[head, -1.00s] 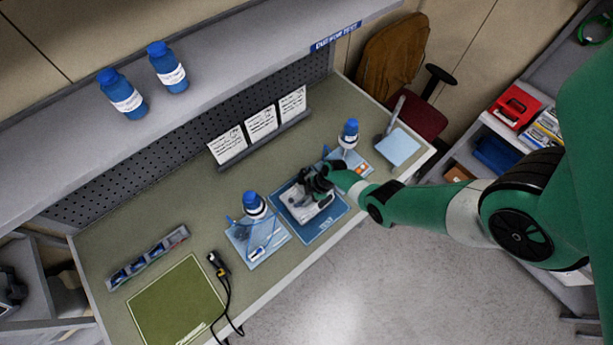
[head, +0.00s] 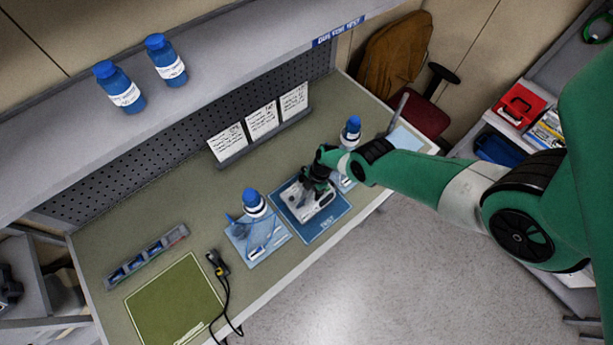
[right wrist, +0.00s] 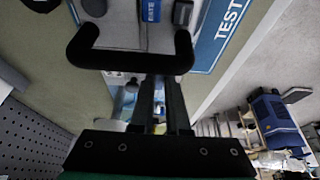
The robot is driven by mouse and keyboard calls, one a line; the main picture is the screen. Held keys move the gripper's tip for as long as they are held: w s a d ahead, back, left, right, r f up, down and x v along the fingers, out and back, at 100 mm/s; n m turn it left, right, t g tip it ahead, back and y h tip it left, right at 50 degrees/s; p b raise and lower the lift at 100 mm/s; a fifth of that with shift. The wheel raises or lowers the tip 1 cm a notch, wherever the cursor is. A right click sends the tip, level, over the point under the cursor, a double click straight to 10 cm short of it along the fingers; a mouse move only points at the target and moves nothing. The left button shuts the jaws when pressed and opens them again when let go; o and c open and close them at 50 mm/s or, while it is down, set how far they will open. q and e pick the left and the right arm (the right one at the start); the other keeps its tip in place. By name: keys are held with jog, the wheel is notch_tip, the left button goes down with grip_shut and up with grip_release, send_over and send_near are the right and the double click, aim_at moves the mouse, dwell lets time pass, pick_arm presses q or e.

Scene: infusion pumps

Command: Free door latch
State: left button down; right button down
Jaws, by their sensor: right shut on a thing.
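A pale pump (head: 320,205) lies on the blue mat marked TEST (head: 322,229). In the right wrist view the pump's pale face (right wrist: 122,30) fills the top middle, beside the mat (right wrist: 212,50). A black U-shaped bar (right wrist: 130,58) crosses in front of the pump. My right gripper (head: 316,182) is over the pump's back part; in the wrist view its fingers (right wrist: 158,85) are close together and meet this bar. I cannot make out a door latch, and the gripper hides part of the pump. My left gripper is out of view.
Another pump tray with a blue-capped bottle (head: 254,203) stands left of the mat. A second bottle (head: 350,133) stands behind the arm. A black cabled device (head: 217,262) and a green mat (head: 175,303) are at the left. Card holders (head: 262,122) line the back.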

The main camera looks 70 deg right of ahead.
dwell(0.6)
jog(key=c, duration=0.9)
grip_release()
jog(key=shift+r, duration=0.1)
